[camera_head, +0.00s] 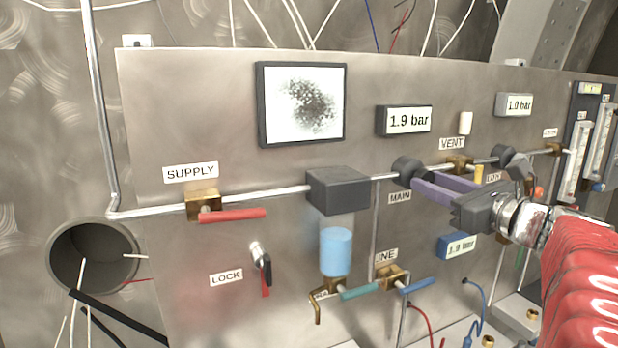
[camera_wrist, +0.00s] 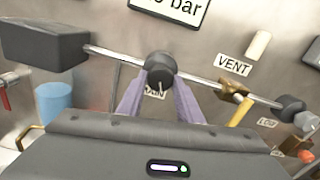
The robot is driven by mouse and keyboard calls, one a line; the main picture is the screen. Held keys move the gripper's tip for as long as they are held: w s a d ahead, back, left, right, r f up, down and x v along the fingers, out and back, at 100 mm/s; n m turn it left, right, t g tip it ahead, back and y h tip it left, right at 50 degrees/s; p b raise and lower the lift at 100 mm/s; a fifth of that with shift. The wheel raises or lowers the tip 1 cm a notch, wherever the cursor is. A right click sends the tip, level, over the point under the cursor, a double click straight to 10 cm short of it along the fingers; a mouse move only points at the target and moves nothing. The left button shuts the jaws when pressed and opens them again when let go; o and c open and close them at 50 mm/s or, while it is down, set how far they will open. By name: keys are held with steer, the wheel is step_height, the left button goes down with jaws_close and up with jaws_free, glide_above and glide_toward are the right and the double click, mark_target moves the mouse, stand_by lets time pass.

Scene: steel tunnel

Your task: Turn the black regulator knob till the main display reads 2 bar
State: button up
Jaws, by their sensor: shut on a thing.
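The black regulator knob (camera_head: 407,168) sits on the pipe above the MAIN label (camera_head: 400,197), at the centre right of the panel. It also shows in the wrist view (camera_wrist: 160,68). My gripper (camera_head: 420,183) reaches in from the right, with its purple fingers shut on the knob from both sides. In the wrist view the two fingers (camera_wrist: 160,92) flank the knob's lower part. The main display (camera_head: 408,120) above the knob reads 1.9 bar. In the wrist view only the end of its reading shows.
A second display (camera_head: 515,105) reads 1.0 bar, and a small blue gauge (camera_head: 458,246) reads 1.9 bar. The VENT valve (camera_head: 459,162) is close right of the knob. A grey block (camera_head: 338,190) with a blue bowl (camera_head: 336,252) stands left. Another dark knob (camera_head: 503,153) is farther right.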

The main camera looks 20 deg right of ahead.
steer(key=c, duration=0.4)
steer(key=shift+m, duration=0.8)
steer(key=o, duration=1)
steer(key=shift+o, duration=0.2)
steer(key=shift+s, duration=0.1)
steer(key=s, duration=1.3)
steer(key=shift+s+d, duration=0.15)
steer(key=shift+s, duration=0.2)
